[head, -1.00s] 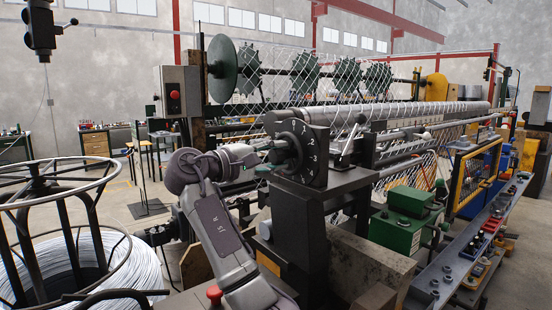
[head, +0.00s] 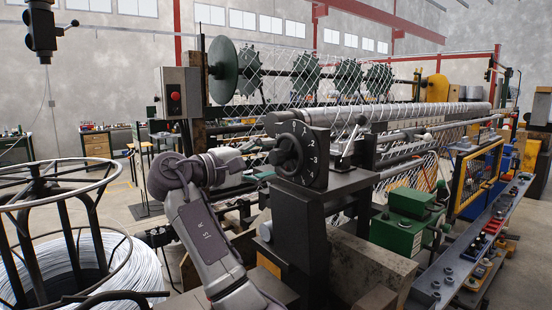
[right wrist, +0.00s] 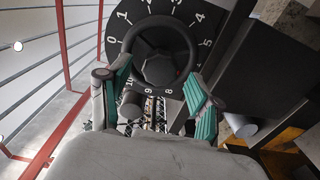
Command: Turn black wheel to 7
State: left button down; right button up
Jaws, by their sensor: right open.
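The black wheel (head: 289,153) is mounted on a dark dial plate (head: 318,165) with white numbers, on top of a dark post. In the right wrist view the wheel (right wrist: 160,52) faces me, with numbers from 0 to 10 around it; some on the right and lower edge are hard to read. I cannot make out which number the wheel is set to. My right gripper (head: 258,160) is just left of the wheel in the head view. In the right wrist view its teal-padded fingers (right wrist: 157,75) are spread, one on each side of the wheel's lower part, with nothing held. My left gripper is not in view.
A wire coil in a round metal frame (head: 82,235) stands at the left. A control box with a red button (head: 175,93) is behind my right arm. The wire-mesh machine (head: 400,115) fills the middle and right. A green machine part (head: 402,225) sits right of the post.

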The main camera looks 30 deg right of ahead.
jog(key=a, duration=0.9)
jog(key=shift+s, duration=0.35)
